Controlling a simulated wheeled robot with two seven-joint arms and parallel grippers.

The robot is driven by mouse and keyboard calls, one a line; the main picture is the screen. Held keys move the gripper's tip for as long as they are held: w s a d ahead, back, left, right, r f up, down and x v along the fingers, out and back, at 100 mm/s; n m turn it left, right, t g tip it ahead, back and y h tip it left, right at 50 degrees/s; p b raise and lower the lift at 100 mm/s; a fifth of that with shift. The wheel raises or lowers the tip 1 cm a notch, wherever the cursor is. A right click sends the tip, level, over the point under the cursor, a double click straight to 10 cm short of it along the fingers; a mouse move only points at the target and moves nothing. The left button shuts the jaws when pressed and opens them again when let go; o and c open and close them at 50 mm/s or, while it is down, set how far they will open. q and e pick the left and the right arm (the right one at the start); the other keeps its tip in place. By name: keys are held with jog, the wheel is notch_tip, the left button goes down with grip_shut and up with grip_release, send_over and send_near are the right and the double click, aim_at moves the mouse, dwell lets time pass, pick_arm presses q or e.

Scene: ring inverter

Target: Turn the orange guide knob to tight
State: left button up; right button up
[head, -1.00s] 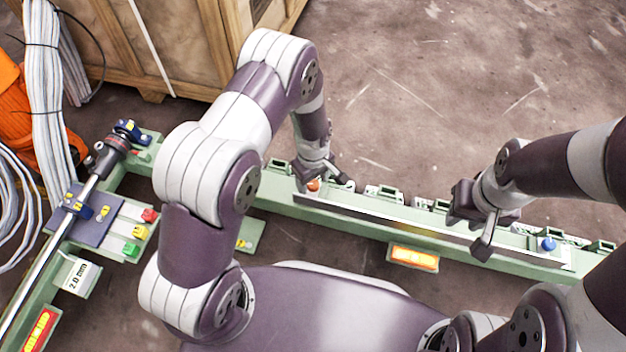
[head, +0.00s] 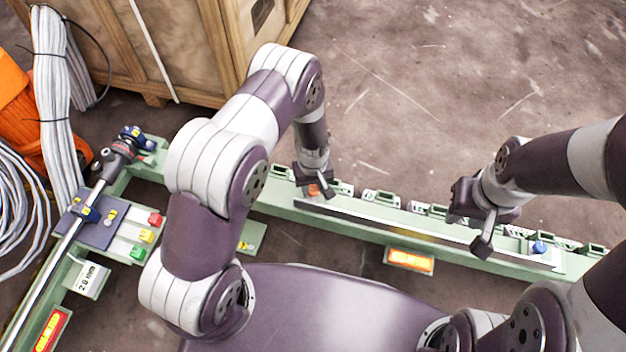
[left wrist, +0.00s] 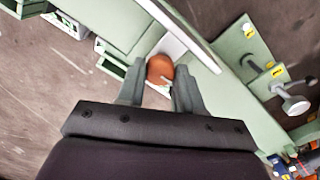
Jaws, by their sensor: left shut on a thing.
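The orange guide knob (head: 314,190) sits at the left part of the long green rail (head: 350,234), beside a metal strip. It also shows in the left wrist view (left wrist: 160,69) as a rounded orange-brown knob over a pale plate. My left gripper (head: 315,191) is on it, with one grey finger at each side in the left wrist view (left wrist: 156,84). It is shut on the knob. Part of the knob is hidden by the fingers in the head view. My right gripper (head: 470,232) hangs over the right part of the rail, apart from the knob; its finger gap is unclear.
A blue knob (head: 539,247) is at the rail's right end. Several green clamps line its far edge. A left bench carries red (head: 155,219), yellow and green blocks and a metal rod. A wooden crate (head: 190,50) stands behind. The floor beyond the rail is clear.

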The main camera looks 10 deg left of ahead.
pick_arm(q)
jog(key=m+p, duration=0.1)
jog(key=m, duration=0.1)
jog(key=m+p, duration=0.1)
jog(key=shift+r+m, duration=0.2)
jog(key=shift+m, duration=0.2)
jog(key=m+p, duration=0.2)
jog(key=m, duration=0.2)
jog(key=shift+m+p, duration=0.3)
jog(key=shift+p, duration=0.05)
jog(key=m+p, duration=0.1)
jog(key=m, duration=0.3)
jog(key=shift+f, duration=0.1)
jog(key=shift+m+p, duration=0.8)
jog(key=shift+m, duration=1.9)
jog(key=shift+f, duration=0.1)
jog(key=o, duration=1)
jog(key=shift+o, duration=0.2)
